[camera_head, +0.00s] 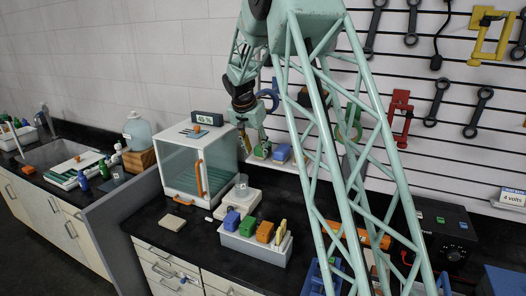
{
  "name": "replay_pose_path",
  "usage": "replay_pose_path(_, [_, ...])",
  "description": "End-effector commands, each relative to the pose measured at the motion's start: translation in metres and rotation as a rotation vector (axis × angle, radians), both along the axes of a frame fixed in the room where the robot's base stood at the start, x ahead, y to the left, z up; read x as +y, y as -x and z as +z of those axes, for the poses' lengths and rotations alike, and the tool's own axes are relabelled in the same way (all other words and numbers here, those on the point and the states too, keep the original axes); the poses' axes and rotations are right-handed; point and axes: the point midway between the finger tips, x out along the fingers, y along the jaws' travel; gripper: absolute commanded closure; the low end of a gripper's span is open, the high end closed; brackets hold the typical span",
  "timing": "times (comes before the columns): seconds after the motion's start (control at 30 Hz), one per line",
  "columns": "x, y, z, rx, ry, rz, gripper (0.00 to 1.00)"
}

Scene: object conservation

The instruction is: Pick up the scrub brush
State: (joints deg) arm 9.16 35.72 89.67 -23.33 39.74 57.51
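I cannot tell for certain which item is the scrub brush. A grey bin (252,248) on the black counter holds small blue, green and orange items and an upright yellow item (280,232), too small to identify. A flat tan piece (172,222) lies on the counter in front of the glass cabinet. My gripper (258,152) hangs at the end of my pale green arm, right of the cabinet and above and behind the bin. It is small, and its fingers blend with a green and yellow item behind or between them, so its opening is unclear.
A glass cabinet (189,165) with orange handles stands left of the bin. A white scale-like device (238,202) sits between them. A grey partition (125,212) separates a sink counter at left. A black power unit (450,235) stands at right. Tools hang on the wall.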

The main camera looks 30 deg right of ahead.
Motion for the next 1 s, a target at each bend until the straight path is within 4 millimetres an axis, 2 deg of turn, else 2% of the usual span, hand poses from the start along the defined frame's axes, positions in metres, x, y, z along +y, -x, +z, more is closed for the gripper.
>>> replay_pose_path(0.27, [-0.011,-0.009,0.001,-0.001,0.000,-0.002,0.64])
replay_pose_path(0.6, [-0.040,-0.032,0.000,-0.001,0.001,-0.001,0.64])
replay_pose_path(0.77, [-0.041,-0.034,-0.009,0.002,0.000,0.001,0.64])
replay_pose_path(1.0, [-0.042,-0.034,-0.011,0.000,0.000,0.000,0.64])
